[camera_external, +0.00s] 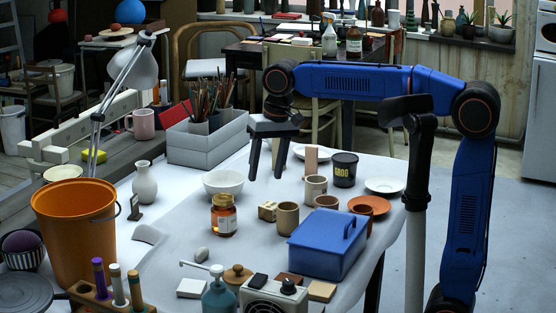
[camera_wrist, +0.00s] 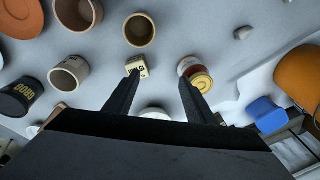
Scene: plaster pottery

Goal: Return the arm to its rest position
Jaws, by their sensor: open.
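A small pale grey-white lump (camera_external: 202,255), which looks like the white scrap, lies on the table in front of the amber jar. It also shows near the top of the wrist view (camera_wrist: 242,33). The brighter white area at the table's left, which looks like the white sheet (camera_external: 118,196), has a raised flap near the orange bucket. Its edge shows at right in the wrist view (camera_wrist: 262,76). My gripper (camera_external: 266,177) is open and empty above the table, behind the jar. In the wrist view its fingers (camera_wrist: 159,79) are apart, with nothing between them.
The amber jar (camera_external: 224,215), a small cream block (camera_external: 268,211) and several cups stand near my gripper. A white bowl (camera_external: 223,183) is behind the jar. A blue toolbox (camera_external: 327,242) is at right, an orange bucket (camera_external: 77,232) at left. A teal bottle (camera_external: 217,297) stands in front.

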